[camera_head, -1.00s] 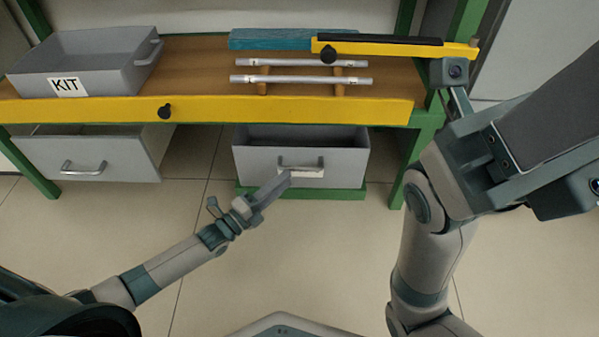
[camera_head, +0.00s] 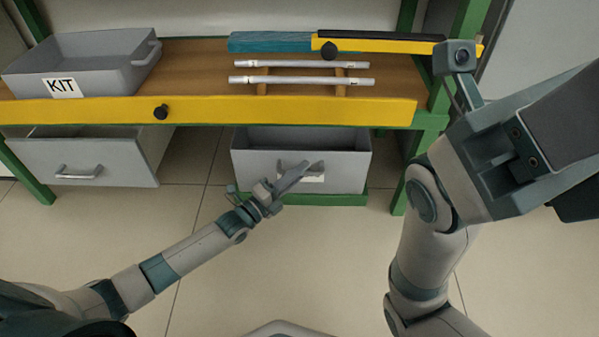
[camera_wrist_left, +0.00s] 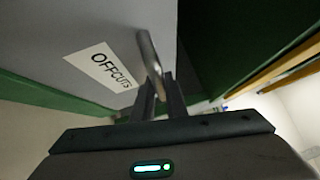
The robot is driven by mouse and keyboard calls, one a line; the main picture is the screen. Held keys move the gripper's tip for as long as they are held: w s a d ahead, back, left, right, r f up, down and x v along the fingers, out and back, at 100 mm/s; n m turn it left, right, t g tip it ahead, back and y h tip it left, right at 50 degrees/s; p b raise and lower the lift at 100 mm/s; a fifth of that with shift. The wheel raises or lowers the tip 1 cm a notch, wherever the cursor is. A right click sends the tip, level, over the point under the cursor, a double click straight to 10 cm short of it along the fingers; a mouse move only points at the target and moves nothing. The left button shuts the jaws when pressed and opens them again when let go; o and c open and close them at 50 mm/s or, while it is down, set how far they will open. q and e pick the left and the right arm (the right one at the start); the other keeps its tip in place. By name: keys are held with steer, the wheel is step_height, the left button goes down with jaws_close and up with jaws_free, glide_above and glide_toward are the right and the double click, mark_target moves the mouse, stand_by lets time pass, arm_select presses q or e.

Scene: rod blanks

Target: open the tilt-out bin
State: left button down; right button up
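The tilt-out bin (camera_head: 250,170) is the grey bin below the middle of the workbench. Its top gap shows a dark inside. Its pale handle and label are partly hidden by my left gripper (camera_head: 308,172). The wrist view shows the label "OFFCUTS" (camera_wrist_left: 103,68) on the grey front and the metal handle (camera_wrist_left: 149,52). My left fingers (camera_wrist_left: 163,95) are on either side of the handle with little gap. I cannot tell whether they press on it. My right arm is raised at the right; its gripper fingers are not clearly seen.
A grey KIT tray (camera_head: 105,78) stands on the workbench (camera_head: 200,60) at left. A grey drawer (camera_head: 85,160) sits below left. Green legs flank the bin; open floor lies in front.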

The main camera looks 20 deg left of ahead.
arm_select(q)
steer(key=shift+s+f, duration=0.1)
steer(key=shift+s, duration=0.1)
steer(key=s+d+f+m+t+h, duration=0.1)
steer(key=s+d+f+m, duration=0.1)
steer(key=s+f, duration=0.3)
steer(key=shift+s+d+f+m+h+b, duration=0.15)
steer(key=shift+s+f+m+h+b, duration=0.2)
steer(key=shift+s, duration=0.95)
steer(key=c, duration=1.8)
jaws_free()
steer(key=shift+r, duration=0.1)
